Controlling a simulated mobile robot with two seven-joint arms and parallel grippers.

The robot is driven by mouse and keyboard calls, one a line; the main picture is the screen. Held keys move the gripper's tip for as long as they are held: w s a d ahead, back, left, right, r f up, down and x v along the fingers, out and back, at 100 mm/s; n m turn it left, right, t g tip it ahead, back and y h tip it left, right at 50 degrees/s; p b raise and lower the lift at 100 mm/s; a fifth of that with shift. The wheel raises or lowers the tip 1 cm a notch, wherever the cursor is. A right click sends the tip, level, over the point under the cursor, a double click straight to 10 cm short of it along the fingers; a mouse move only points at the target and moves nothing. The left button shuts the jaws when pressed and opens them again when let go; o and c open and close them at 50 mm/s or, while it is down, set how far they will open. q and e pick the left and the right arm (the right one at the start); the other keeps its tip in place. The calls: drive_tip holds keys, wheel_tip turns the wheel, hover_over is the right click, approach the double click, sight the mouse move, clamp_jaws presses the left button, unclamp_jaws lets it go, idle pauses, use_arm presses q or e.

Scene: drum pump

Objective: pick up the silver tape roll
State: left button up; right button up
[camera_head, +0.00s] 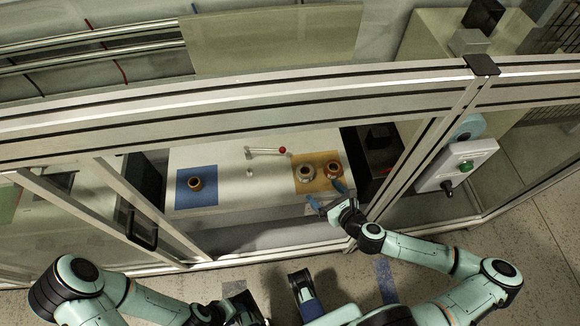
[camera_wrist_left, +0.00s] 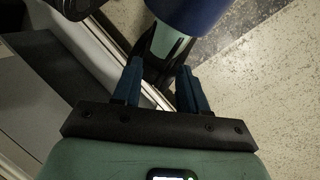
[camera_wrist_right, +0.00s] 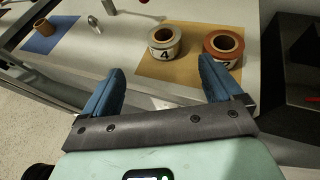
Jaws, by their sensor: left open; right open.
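The silver tape roll (camera_head: 306,173) stands on the tan mat (camera_head: 316,185) on the white table behind the frame opening. In the right wrist view the silver roll (camera_wrist_right: 164,50) bears a "4" and lies ahead of the fingers. A copper-brown roll (camera_head: 332,169) is close on its right, apart from it. My right gripper (camera_head: 327,195) is open and empty at the mat's near edge, short of both rolls; its fingers (camera_wrist_right: 160,75) straddle the view towards the silver roll. My left gripper (camera_wrist_left: 159,75) is open and empty, away from the table.
A blue mat (camera_head: 210,198) with a brown roll (camera_head: 196,184) lies at the left of the table. A frame post (camera_head: 425,143) and control box (camera_head: 456,167) stand right.

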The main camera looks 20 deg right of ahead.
sight(309, 176)
drive_tip(key=x, duration=0.2)
drive_tip(key=b+x, duration=0.1)
drive_tip(key=x, duration=0.4)
drive_tip(key=shift+w+d+b, duration=0.2)
drive_tip(key=shift+d+b, duration=0.1)
drive_tip(key=shift+d, duration=0.05)
drive_tip(key=shift+b+x, duration=0.85)
drive_tip(key=shift+x, duration=2.15)
use_arm(q)
drive_tip(key=w+a+f+t, duration=0.1)
drive_tip(key=w+a+f, duration=0.1)
drive_tip(key=w+f, duration=0.1)
drive_tip(key=shift+w+f+t+y, duration=0.3)
drive_tip(key=shift+w+f, duration=0.1)
drive_tip(key=shift+w, duration=0.25)
use_arm(e)
drive_tip(key=c, duration=1.1)
